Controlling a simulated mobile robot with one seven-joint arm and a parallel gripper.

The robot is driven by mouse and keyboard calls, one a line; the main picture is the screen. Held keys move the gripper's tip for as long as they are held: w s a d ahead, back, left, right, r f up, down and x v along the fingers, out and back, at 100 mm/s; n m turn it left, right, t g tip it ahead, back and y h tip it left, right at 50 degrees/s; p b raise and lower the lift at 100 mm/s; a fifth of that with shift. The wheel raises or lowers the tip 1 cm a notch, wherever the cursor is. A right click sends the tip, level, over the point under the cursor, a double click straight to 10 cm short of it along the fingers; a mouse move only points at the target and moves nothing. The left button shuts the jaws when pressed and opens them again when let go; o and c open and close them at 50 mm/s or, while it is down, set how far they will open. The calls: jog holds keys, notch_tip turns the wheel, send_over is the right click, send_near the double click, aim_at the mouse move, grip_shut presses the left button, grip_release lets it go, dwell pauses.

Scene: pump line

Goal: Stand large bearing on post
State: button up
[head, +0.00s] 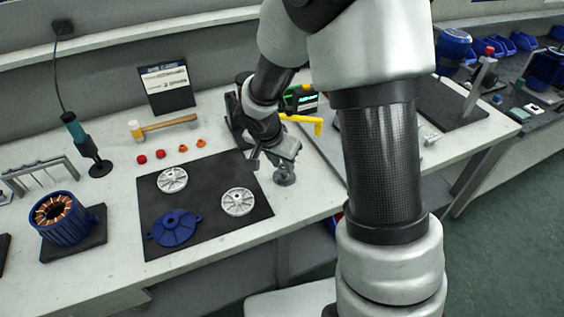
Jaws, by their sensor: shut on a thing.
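My gripper (284,162) is over the white bench, just right of the black mat. It points down and is shut on a small grey metal piece (285,178), which seems to be the large bearing. My wrist hides the top of this piece. I cannot tell whether it is around a post, touching one or apart from one. No post shows clearly beside it.
The black mat (222,222) carries two silver end covers (238,201) (172,180) and a blue cover (176,228). A yellow-handled tool (303,121) lies behind my wrist.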

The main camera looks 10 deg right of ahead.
jog(key=shift+f+b, duration=0.3)
jog(key=shift+b, duration=0.35)
jog(key=shift+r, duration=0.1)
jog(key=o, duration=1.2)
jog(key=shift+r+p, duration=1.55)
jog(key=shift+r, duration=1.45)
